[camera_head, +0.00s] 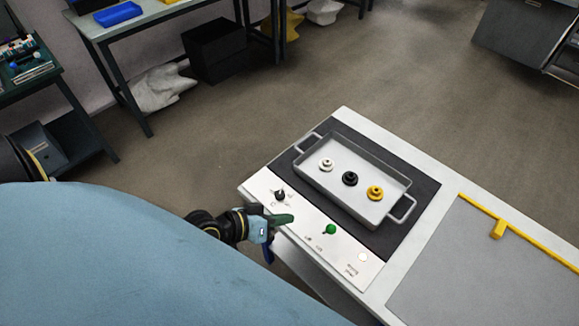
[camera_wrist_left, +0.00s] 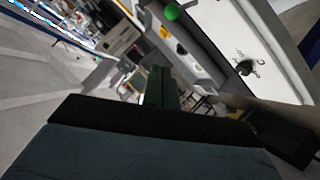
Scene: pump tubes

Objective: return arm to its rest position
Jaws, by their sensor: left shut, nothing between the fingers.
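My left gripper (camera_head: 284,219) is at the front edge of the white control panel (camera_head: 312,226), its green fingers closed together and empty. It lies between the black knob (camera_head: 279,195) and the green button (camera_head: 330,229), nearer the knob. I cannot tell whether it touches the panel. My right gripper is in neither view.
A grey tray (camera_head: 335,201) behind the panel holds a white part (camera_head: 326,164), a black part (camera_head: 349,179) and a yellow part (camera_head: 375,192). A yellow bar (camera_head: 498,229) lies on the right. Open floor (camera_head: 220,135) stretches beyond.

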